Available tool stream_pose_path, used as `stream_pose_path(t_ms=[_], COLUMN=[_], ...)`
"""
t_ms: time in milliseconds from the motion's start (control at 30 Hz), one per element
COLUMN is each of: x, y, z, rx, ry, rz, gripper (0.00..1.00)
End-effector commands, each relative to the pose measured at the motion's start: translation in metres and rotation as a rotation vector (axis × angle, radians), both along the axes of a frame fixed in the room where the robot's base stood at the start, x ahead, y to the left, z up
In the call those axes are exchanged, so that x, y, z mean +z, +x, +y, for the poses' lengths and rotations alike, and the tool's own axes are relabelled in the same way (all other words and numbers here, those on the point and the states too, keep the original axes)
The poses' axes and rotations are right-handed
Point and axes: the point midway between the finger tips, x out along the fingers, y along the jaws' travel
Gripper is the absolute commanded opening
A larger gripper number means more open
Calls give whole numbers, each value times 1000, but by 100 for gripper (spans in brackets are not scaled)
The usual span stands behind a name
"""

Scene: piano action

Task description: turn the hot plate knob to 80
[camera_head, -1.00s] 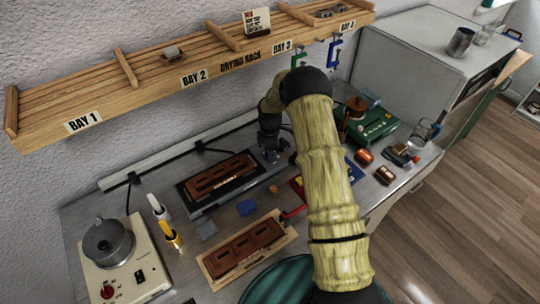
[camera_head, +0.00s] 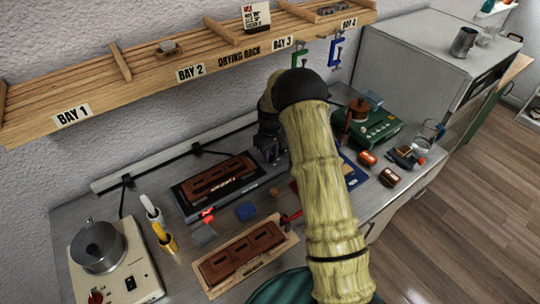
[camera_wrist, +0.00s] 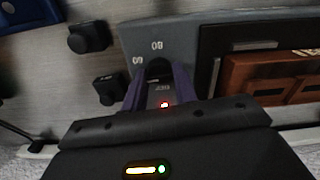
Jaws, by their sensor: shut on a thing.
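The hot plate is a long dark slab with a brown mold on top; its bare front edge (camera_head: 186,214) shows in the head view. Its grey control panel (camera_wrist: 188,32) fills the upper middle of the wrist view, with pale numerals too small to read surely. My gripper (camera_wrist: 158,76) is at this panel, shut on the dark knob (camera_wrist: 157,67), a finger on each side. The knob is mostly hidden, so its pointer and setting cannot be told. A red light (camera_wrist: 165,104) shows between the fingers. In the head view my gripper (camera_head: 268,152) is at the hot plate's right end, partly hidden.
A brown mold on a wooden board (camera_head: 285,238) lies in front of the hot plate. A cream appliance with a metal pot (camera_head: 98,245) stands left, beside white and yellow bottles (camera_head: 167,238). A green device (camera_head: 375,128) stands right. The drying rack (camera_head: 120,95) hangs above.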

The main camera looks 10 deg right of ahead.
Motion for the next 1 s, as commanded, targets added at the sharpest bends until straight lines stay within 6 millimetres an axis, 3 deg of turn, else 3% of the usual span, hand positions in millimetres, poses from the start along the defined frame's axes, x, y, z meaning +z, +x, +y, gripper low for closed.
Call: stream_pose_path(t_ms=[1000], x=[2], y=[2], z=[0], rx=[-965], ry=[2], rz=[-8], gripper=[6])
